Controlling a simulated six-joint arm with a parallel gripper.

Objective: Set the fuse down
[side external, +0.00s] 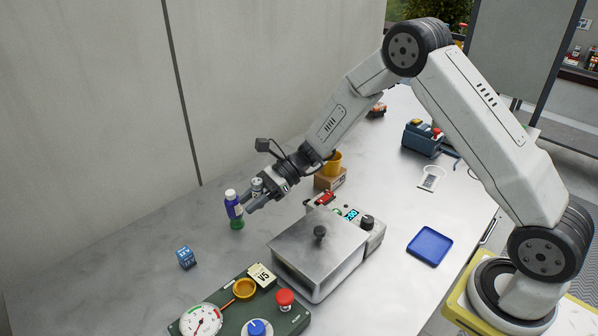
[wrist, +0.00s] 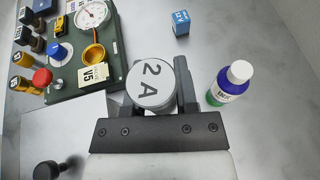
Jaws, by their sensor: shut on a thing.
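The fuse is a grey cylinder with a pale round top marked "2 A" (wrist: 150,83) in the wrist view. In the side view the fuse (side external: 257,185) shows as a small grey cylinder at the end of my arm. My gripper (side external: 252,203) is shut on the fuse, with one finger on each side of it in the wrist view. The fuse's lower end is hidden, so I cannot tell whether it touches the table.
A blue-and-green bottle (side external: 235,212) stands close beside my gripper. A blue cube (side external: 186,257) lies nearer the front left. A green gauge panel (side external: 262,316) and a metal-lidded box (side external: 318,250) stand in front. Bare grey tabletop (side external: 140,270) lies at left.

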